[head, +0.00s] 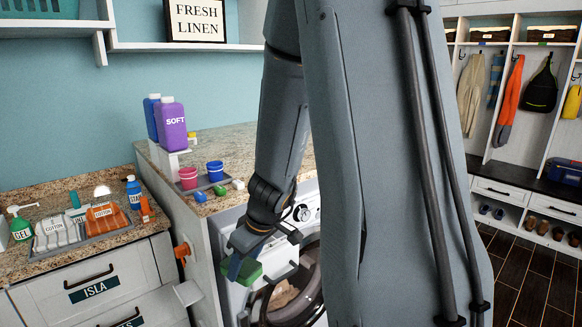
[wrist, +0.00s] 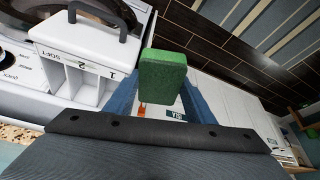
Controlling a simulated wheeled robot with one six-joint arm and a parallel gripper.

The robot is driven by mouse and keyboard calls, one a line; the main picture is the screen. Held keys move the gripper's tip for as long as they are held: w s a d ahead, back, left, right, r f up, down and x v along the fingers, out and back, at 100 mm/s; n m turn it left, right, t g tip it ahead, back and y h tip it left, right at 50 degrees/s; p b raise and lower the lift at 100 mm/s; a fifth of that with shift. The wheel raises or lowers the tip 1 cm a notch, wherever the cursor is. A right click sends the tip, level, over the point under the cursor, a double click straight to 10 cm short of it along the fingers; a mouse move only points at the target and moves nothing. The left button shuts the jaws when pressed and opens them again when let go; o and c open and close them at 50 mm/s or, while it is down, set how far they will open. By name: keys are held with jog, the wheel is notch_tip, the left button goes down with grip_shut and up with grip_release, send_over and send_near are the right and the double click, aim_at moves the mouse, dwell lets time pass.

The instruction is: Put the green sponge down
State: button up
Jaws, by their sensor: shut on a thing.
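The green sponge (head: 251,273) is held in my gripper (head: 242,267) in front of the white washing machine, below the counter top level. In the wrist view the sponge (wrist: 163,70) stands up between the two blue fingers (wrist: 160,100), which are shut on it. Nothing is seen under the sponge touching it. My arm hides much of the washer and the right part of the counter in the head view.
The washer's detergent drawer (wrist: 80,65) is pulled out beside the gripper. The granite counter (head: 232,143) holds a grey tray (head: 203,183) with red and blue cups, small coloured blocks and bottles. A lower counter (head: 70,257) at left holds a tray with cloths and bottles. Dark floor (head: 530,285) lies at right.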

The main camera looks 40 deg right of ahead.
jog(key=w+a+f+m+h, duration=0.1)
jog(key=w+a+f+m, duration=0.3)
jog(key=a, duration=0.3)
jog(key=shift+w+f+h, duration=0.3)
jog(key=shift+w+f, duration=0.05)
jog(key=shift+w, duration=0.25)
